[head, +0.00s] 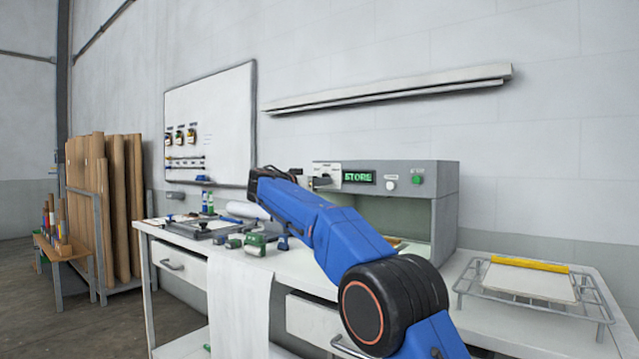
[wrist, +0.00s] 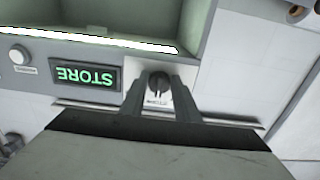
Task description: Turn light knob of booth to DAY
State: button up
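The booth (head: 447,182) is a grey box with an open front on the workbench. Its top panel has a green-lit display (head: 358,177) reading STORE, which shows upside down in the wrist view (wrist: 86,76). Beside the display in the wrist view, a black knob (wrist: 158,88) sits on a white plate; its small label is too blurred to read. My gripper (wrist: 160,98) is open, with one finger on each side of the knob and visible gaps between.
A white button (head: 391,185) and a green button (head: 417,180) are on the same panel. A wire rack (head: 470,283) stands at right on the bench. Clamps and green-topped tools (head: 255,243) lie at left. A whiteboard (head: 225,115) hangs behind.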

jog(key=shift+c, duration=0.3)
jog(key=n, duration=1.1)
jog(key=shift+s+d+r+n, duration=0.2)
jog(key=shift+r+n, duration=0.05)
jog(key=shift+n, duration=0.15)
dwell(0.5)
jog(key=o, duration=1)
jog(key=v, duration=1.7)
jog(key=shift+s+a, duration=0.1)
jog(key=shift+a, duration=0.1)
